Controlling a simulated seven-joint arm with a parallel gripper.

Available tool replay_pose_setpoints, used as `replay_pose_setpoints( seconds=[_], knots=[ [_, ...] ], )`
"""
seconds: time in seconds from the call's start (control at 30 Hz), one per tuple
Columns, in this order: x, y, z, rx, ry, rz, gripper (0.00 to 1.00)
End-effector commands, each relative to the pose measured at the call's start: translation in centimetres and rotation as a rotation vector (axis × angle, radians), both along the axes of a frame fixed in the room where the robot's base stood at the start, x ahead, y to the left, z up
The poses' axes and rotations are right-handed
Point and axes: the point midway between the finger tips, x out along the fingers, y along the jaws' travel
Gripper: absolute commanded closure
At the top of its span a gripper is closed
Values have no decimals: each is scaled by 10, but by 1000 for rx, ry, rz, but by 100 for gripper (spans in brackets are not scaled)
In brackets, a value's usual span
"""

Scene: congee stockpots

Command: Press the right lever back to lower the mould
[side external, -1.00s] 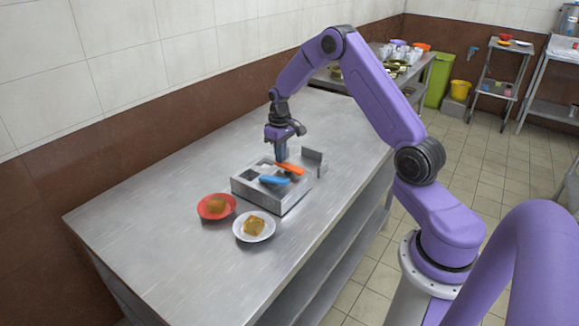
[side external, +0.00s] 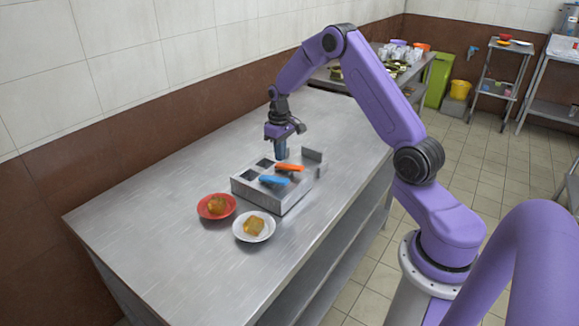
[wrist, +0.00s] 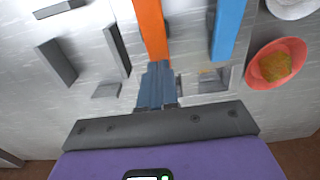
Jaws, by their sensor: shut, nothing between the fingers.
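The metal mould box (side external: 287,200) sits on the steel table with two levers on top. The orange lever (side external: 290,167) is the right one in the side view and looks nearly level. The blue lever (side external: 274,180) lies nearer the camera, to its left. My gripper (side external: 281,155) is shut and empty, pointing down at the wall-side end of the orange lever. In the wrist view the fingertips (wrist: 157,66) are right at the end of the orange lever (wrist: 151,28); whether they touch cannot be told. The blue lever (wrist: 229,28) is to its right there.
Two dark square wells (side external: 250,174) show in the box top. A red plate (side external: 203,214) and a white plate (side external: 243,238), each with an amber cake, stand in front of the box. An upright metal plate (side external: 312,155) stands at its right. The table's front left is clear.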

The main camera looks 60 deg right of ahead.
Motion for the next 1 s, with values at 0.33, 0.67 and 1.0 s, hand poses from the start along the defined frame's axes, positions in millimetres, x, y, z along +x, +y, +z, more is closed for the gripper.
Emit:
replay_pose_setpoints(
  seconds=[0.33, 0.67, 1.0],
  knots=[
    [0, 0, 25, 0, -1, -1, 100],
    [0, 0, 47, 0, -1, 0, 100],
    [0, 0, 66, 0, -1, 0, 100]
  ],
)
